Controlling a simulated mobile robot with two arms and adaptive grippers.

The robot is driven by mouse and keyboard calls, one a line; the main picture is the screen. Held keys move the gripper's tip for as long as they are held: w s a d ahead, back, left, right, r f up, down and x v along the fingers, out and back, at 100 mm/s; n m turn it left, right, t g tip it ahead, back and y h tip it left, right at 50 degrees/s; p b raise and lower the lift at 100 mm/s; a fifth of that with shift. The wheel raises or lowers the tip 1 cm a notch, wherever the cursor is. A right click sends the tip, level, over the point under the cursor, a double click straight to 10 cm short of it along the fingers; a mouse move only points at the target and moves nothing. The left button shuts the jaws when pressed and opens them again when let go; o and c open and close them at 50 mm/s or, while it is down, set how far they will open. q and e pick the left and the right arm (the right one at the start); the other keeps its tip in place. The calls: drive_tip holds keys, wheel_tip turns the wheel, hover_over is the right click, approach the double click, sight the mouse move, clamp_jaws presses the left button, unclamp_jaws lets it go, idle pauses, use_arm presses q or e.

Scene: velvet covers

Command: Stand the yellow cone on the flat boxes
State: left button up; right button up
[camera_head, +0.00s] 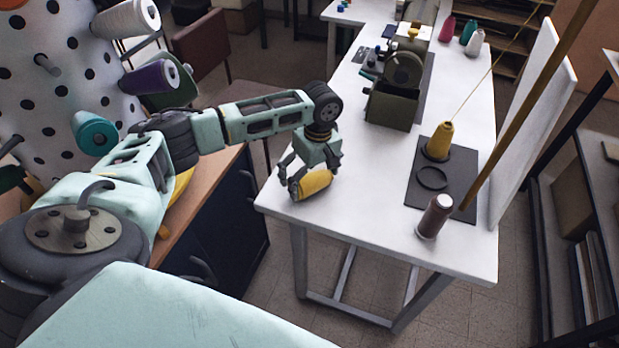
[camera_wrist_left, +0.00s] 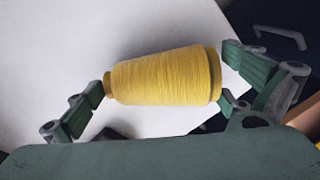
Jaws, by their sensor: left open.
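A yellow cone of thread (camera_head: 312,185) lies on its side at the near left corner of the white table (camera_head: 350,208). My left gripper (camera_head: 309,178) is right above it, open, with its fingers spread along the cone's length. In the left wrist view the cone (camera_wrist_left: 165,77) lies crosswise between the fingers, its narrow end to the left and wide end to the right. The fingers are close to both ends; I cannot tell whether they touch it. I cannot make out the flat boxes for certain. My right gripper is not in view.
Another yellow cone (camera_head: 439,141) stands upright on a black mat (camera_head: 418,178), beside a dark ring (camera_head: 432,178). A brown spool (camera_head: 434,216) stands near the right edge. A winding machine (camera_head: 396,90) stands farther back. The table's near middle is clear.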

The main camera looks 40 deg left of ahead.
use_arm(q)
drive_tip(key=shift+c, duration=1.3)
drive_tip(key=c, duration=0.8)
drive_tip(key=shift+c, duration=0.2)
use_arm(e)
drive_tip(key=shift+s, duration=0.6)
